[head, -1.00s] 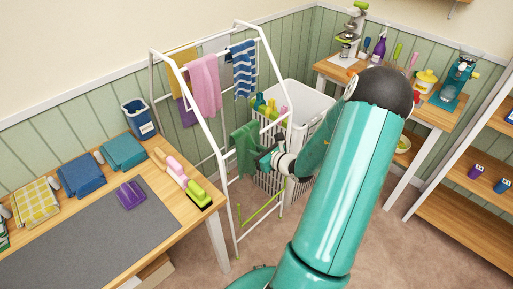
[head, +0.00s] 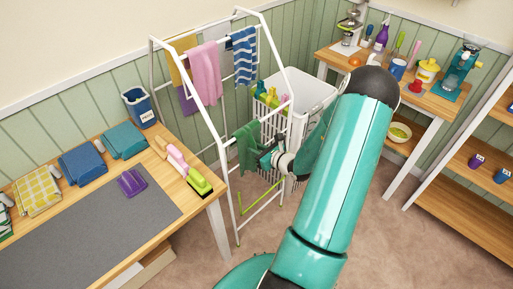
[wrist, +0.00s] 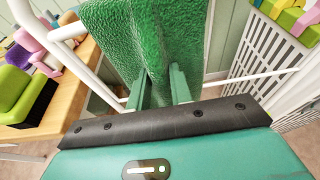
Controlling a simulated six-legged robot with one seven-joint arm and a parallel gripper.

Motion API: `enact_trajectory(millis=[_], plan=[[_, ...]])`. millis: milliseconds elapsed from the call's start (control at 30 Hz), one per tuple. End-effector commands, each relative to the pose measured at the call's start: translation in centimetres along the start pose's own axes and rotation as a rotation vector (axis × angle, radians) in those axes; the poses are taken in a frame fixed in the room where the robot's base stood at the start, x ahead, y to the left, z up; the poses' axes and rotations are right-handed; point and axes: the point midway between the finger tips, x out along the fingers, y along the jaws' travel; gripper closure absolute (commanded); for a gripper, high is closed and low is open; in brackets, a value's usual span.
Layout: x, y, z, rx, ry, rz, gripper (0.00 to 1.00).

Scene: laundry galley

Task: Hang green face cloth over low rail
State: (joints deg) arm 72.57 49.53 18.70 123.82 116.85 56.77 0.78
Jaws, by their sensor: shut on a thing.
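The green face cloth (head: 247,148) hangs folded from my gripper (head: 268,157), at the near right side of the white drying rack (head: 208,88). In the wrist view the cloth (wrist: 180,35) fills the top centre, and my gripper's fingers (wrist: 160,88) are shut on it. White rack bars pass close to the cloth on both sides and behind it. I cannot tell whether the cloth touches a bar. A light green bar (head: 262,199) sits low on the rack, below the cloth. The cloth's upper end is cut off in the wrist view.
A pink towel (head: 205,72) and a striped towel (head: 244,57) hang higher on the rack. A white laundry basket (head: 312,92) stands close behind my gripper. A wooden table (head: 212,198) stands left, a workbench (head: 423,98) right.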

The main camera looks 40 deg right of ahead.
Motion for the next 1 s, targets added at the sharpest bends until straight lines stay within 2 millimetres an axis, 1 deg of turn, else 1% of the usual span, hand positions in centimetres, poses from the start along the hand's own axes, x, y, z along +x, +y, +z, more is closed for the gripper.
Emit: enact_trajectory(millis=[433,1000], plan=[[0.02,0.00,0.01,0.000,-0.001,0.000,1.00],[0.21,0.02,-0.57,0.001,0.000,0.000,1.00]])
